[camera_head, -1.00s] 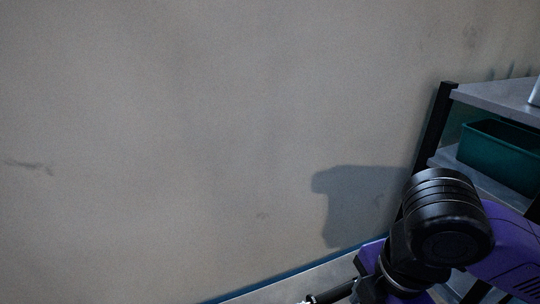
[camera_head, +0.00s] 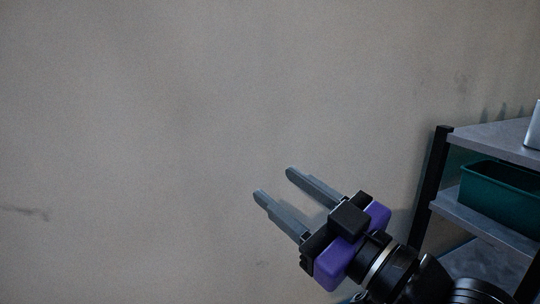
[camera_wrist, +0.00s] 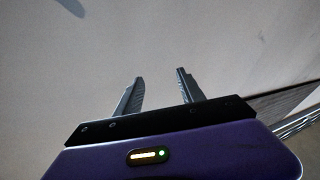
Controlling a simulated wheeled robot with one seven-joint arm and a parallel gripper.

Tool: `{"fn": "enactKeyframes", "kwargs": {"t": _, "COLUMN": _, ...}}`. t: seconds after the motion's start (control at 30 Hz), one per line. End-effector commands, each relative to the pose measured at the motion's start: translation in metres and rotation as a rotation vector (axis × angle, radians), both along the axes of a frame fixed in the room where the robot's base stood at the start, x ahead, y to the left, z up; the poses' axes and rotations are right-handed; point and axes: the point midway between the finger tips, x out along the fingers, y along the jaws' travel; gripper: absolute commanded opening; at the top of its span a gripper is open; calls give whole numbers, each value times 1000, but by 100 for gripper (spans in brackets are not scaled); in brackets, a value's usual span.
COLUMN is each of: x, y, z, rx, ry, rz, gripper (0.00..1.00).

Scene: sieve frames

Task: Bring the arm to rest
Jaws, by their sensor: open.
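My gripper (camera_head: 273,184) is in the lower middle of the head view, with two grey fingers pointing up and to the left. The fingers are spread apart, and nothing is between them. Behind them in the picture is a bare wall. My arm comes in from the lower right corner. In the wrist view my gripper (camera_wrist: 160,78) also shows its two fingers apart and empty, in front of a plain pale surface.
A shelf unit (camera_head: 492,135) with a black post (camera_head: 430,185) stands at the right. A green bin (camera_head: 500,194) is on its middle shelf, and a pale object (camera_head: 534,128) is on top at the picture's edge. The wall (camera_head: 150,120) at the left is clear.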

Motion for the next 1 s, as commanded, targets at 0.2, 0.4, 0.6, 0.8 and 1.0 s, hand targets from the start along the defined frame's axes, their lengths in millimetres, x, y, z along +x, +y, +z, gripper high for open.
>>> {"fn": "enactKeyframes", "kwargs": {"t": 0.2, "x": -6, "y": -51, "z": 6, "rx": 340, "ry": -37, "rz": -146, "gripper": 46}}
{"fn": "enactKeyframes", "kwargs": {"t": 0.4, "x": -23, "y": -99, "z": -25, "rx": 546, "ry": -41, "rz": -300, "gripper": 46}}
{"fn": "enactKeyframes", "kwargs": {"t": 0.6, "x": -55, "y": -137, "z": -77, "rx": 653, "ry": -20, "rz": -459, "gripper": 46}}
{"fn": "enactKeyframes", "kwargs": {"t": 0.8, "x": -101, "y": -161, "z": -137, "rx": 665, "ry": 27, "rz": -604, "gripper": 46}}
{"fn": "enactKeyframes", "kwargs": {"t": 1.0, "x": -158, "y": -174, "z": -192, "rx": 594, "ry": 99, "rz": -713, "gripper": 46}}
